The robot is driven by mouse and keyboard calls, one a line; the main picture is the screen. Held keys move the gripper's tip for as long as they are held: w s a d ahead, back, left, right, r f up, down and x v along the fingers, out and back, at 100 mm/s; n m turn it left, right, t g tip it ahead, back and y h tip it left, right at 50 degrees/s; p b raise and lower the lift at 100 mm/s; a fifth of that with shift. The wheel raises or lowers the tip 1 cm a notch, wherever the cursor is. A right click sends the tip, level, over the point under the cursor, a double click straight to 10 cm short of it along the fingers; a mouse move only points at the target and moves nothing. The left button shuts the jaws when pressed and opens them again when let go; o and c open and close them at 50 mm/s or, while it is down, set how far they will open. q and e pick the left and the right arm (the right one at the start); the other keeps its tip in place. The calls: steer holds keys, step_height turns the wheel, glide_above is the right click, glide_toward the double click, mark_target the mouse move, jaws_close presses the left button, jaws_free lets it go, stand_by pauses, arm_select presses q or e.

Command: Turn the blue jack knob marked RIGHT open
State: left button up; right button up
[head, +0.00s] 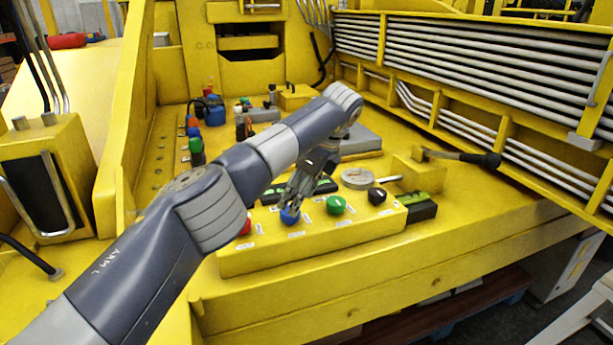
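The blue knob (290,217) is on the yellow control box (310,245), between a red knob (246,226) and a green knob (336,205). A black knob (377,196) is at the right end of the row. Small white labels lie by the knobs, but their print is too small to read. My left gripper (292,205) points down from above at the blue knob, its fingertips right at the knob's top. I cannot tell whether the fingers touch it or how far they are closed. The gripper hides part of the knob. My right gripper is out of view.
Behind the box are a round gauge-like disc (357,178) and a black-handled lever (470,157). Several coloured connectors (196,150) stand at the back left. Pipes in a yellow frame (470,70) run along the right.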

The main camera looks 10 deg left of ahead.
arm_select(q)
steer(key=v, duration=0.7)
steer(key=shift+d+r, duration=0.2)
steer(key=shift+r, duration=0.15)
steer(key=shift+s+f, duration=0.1)
